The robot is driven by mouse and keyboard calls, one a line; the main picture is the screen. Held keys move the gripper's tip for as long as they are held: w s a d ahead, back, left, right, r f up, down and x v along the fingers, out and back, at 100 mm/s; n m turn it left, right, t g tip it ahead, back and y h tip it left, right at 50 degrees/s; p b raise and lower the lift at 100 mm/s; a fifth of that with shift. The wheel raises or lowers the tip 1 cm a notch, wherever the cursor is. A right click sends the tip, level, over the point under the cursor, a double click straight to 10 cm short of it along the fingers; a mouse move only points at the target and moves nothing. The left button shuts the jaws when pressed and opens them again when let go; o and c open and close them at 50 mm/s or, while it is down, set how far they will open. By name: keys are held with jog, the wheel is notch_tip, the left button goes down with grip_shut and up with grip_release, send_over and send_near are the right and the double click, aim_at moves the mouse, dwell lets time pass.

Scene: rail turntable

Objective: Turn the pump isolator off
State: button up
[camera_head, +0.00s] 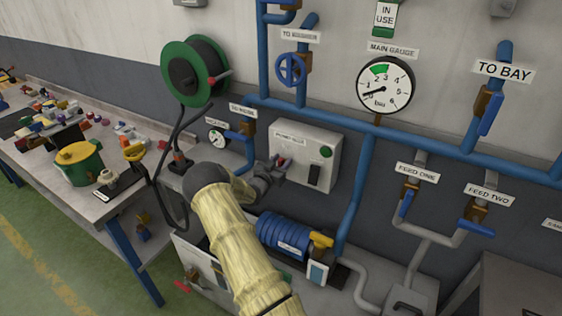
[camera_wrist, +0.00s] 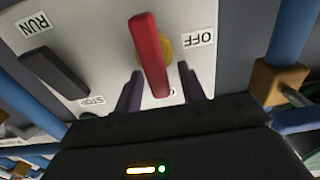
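The pump isolator's red handle (camera_wrist: 150,55) sits on a yellow disc (camera_wrist: 168,48) on a pale control box (camera_head: 309,144). In the wrist view it stands nearly upright in the picture, leaning slightly. An OFF label (camera_wrist: 198,40) is to its right; another label below is mostly hidden. In the head view the handle (camera_head: 282,161) is small, at the box's left side. My gripper (camera_wrist: 160,95) is in front of the box with its fingers apart. The handle's near end lies between the fingers, with gaps visible on both sides. I cannot tell how deep it reaches.
A black rocker switch (camera_wrist: 55,73) with RUN and STOP labels is beside the handle. The blue pump (camera_head: 284,237) stands below, and a blue pipe (camera_head: 356,195) runs down right of the box. A cluttered bench (camera_head: 98,205) is left.

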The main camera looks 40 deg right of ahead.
grip_shut()
